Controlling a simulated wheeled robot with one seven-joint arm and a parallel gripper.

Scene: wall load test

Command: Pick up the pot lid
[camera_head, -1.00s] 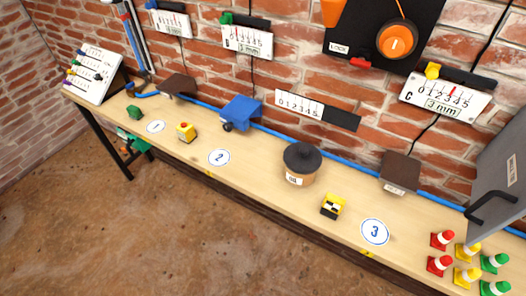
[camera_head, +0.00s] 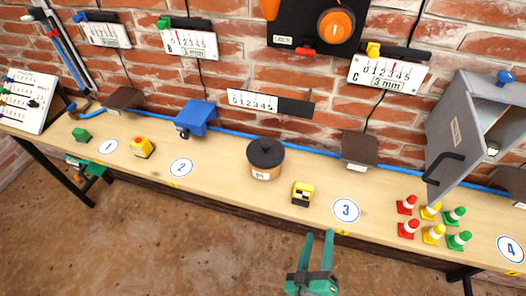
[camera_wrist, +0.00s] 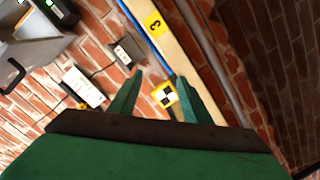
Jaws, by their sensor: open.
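The pot lid (camera_head: 266,151) is black with a small knob on top. It sits on a tan pot (camera_head: 265,171) with a white label, near the middle of the wooden bench in the head view. My gripper (camera_head: 319,240) is green, with its fingers apart and nothing between them. In the head view it shows in front of the bench's front edge, below and right of the pot. In the wrist view my gripper (camera_wrist: 155,92) is open too. The lid is not visible to me in that view.
A yellow-black block (camera_head: 302,193) stands right of the pot, near marker 3 (camera_head: 346,210). Several small cones (camera_head: 432,222) and a grey open box (camera_head: 470,130) are further right. A blue block (camera_head: 196,117) stands left. A brick wall closes the back.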

